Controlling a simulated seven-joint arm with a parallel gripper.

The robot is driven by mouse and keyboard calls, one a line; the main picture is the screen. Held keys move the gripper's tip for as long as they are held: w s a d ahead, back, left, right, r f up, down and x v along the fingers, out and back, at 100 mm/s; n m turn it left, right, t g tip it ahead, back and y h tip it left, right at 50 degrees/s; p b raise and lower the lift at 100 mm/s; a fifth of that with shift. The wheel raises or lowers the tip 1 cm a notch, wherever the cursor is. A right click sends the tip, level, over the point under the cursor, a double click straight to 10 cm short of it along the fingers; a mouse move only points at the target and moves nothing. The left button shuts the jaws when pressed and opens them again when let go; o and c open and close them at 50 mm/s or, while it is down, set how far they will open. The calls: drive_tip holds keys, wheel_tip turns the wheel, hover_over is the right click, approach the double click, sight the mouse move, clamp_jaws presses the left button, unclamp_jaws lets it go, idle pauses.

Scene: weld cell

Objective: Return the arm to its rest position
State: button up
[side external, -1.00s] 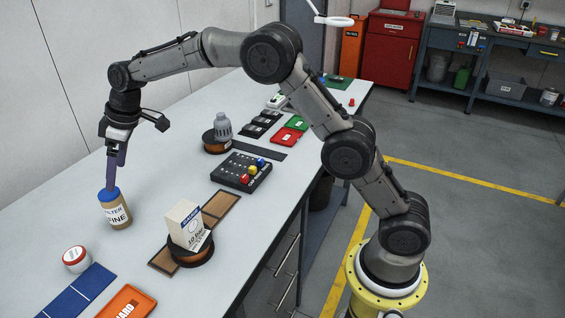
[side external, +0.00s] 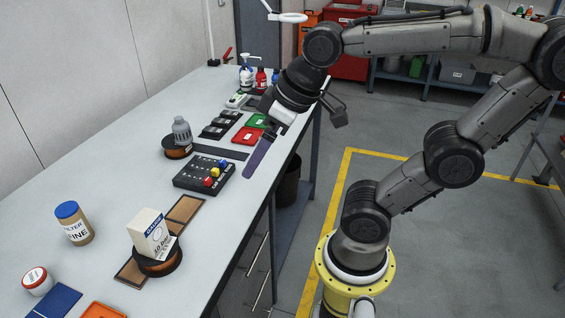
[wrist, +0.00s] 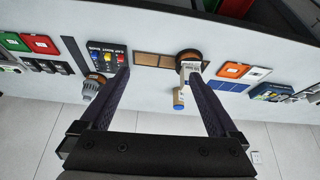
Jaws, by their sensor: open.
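My gripper (side external: 250,174) is raised over the right edge of the workbench in the side view, its purple fingers pointing down and to the left. In the wrist view my gripper (wrist: 157,76) shows two fingers spread wide apart with nothing between them. It is open and empty. The jar with the blue lid (side external: 73,224) stands upright on the bench at the left, well apart from my gripper.
Open floor lies right of the bench.

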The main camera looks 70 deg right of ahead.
drive_tip(key=shift+m, duration=0.4)
drive_tip(key=s, duration=0.1)
drive_tip(key=s+f, duration=0.2)
drive_tip(key=s, duration=0.1)
drive_tip(key=shift+s+d+f, duration=0.1)
drive_tip(key=shift+d+f, duration=0.15)
drive_tip(key=shift+d, duration=0.1)
idle(0.5)
